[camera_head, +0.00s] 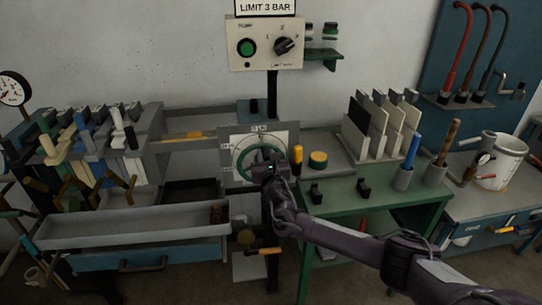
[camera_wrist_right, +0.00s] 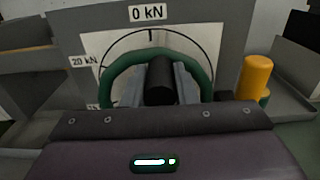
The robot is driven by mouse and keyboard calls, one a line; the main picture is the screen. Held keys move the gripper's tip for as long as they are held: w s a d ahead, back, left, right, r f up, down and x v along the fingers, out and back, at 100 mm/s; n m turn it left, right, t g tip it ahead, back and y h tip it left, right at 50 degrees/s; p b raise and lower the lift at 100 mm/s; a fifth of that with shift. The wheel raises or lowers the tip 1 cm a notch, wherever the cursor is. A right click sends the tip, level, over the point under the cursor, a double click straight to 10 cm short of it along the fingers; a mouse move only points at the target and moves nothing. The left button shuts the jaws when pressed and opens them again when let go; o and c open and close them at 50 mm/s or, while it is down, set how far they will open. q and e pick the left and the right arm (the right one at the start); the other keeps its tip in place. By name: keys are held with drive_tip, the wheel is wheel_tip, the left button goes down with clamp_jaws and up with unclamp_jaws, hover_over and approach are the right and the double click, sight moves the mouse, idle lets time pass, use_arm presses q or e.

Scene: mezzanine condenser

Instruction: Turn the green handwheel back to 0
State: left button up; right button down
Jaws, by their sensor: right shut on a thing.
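The green handwheel (camera_head: 240,160) stands upright in front of a pale dial on a grey panel (camera_head: 224,150). My right gripper (camera_head: 266,166) is at its lower right part in the head view and covers some of the rim. In the right wrist view, the handwheel's green rim (camera_wrist_right: 114,68) arches around my right gripper (camera_wrist_right: 160,82), whose grey fingers are shut on a black cylindrical grip of the wheel. The dial's "0 kN" label (camera_wrist_right: 148,14) is at the top and the "20 kN" label (camera_wrist_right: 83,62) at the left. My left gripper is not in view.
A yellow cylinder (camera_wrist_right: 255,77) stands right of the panel. Left are a grey tray (camera_head: 130,236) and racked tools; right are a green table (camera_head: 375,207), upright plates (camera_head: 375,135) and a white bucket (camera_head: 500,165). A control box (camera_head: 265,45) hangs above.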

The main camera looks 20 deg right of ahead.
drive_tip(key=shift+a+f+n, duration=0.15)
drive_tip(key=shift+a+n, duration=0.3)
drive_tip(key=shift+n, duration=0.35)
drive_tip(key=c, duration=1.2)
unclamp_jaws()
drive_tip(key=shift+w, duration=0.1)
drive_tip(key=shift+o, duration=0.2)
drive_tip(key=v, duration=0.7)
drive_tip(key=shift+s+b, duration=0.4)
drive_tip(key=shift+a, duration=0.15)
